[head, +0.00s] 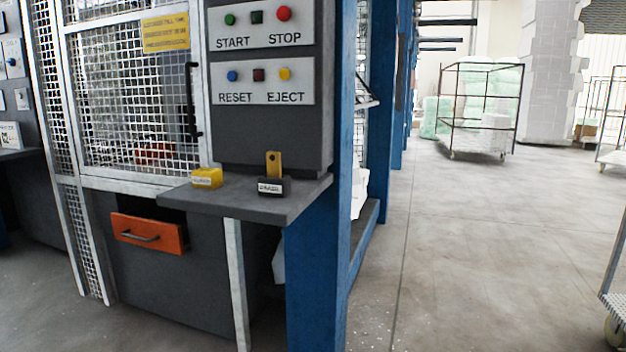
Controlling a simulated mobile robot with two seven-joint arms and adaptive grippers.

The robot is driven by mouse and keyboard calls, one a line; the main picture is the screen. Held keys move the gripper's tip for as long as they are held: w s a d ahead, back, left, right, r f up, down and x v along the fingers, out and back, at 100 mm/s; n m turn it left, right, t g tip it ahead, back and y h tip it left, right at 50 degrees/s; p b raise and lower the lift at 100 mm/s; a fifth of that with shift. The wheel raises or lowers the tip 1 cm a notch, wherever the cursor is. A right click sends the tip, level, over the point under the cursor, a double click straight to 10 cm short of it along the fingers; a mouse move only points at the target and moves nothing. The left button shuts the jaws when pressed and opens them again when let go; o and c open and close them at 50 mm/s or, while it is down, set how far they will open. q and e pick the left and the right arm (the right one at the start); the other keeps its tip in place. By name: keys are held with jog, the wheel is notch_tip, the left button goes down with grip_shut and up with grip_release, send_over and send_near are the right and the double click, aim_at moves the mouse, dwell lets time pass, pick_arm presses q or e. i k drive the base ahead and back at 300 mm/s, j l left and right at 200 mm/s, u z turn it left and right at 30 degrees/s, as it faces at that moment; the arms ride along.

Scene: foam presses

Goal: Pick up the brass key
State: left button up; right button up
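The brass key (274,163) stands upright in a small black holder (271,187) with a white label. The holder sits on the grey shelf (228,209) below the press control panel, toward the shelf's right end. Only the key's flat golden upper part shows; its lower end is hidden in or behind the holder. Neither of my grippers is in the head view, and nothing touches the key.
A yellow labelled block (207,177) sits left of the key on the shelf. The control panel (264,118) rises right behind it. A blue post (325,250) stands at the shelf's right. An orange drawer (150,232) is below left. Open floor lies right.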

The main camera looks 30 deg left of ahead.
aim_at(273, 158)
jog(key=i+u, duration=0.1)
jog(key=u, duration=0.55)
jog(key=i+u, duration=0.15)
jog(key=u, duration=0.2)
jog(key=i+l+u, duration=0.75)
jog(key=l, duration=0.15)
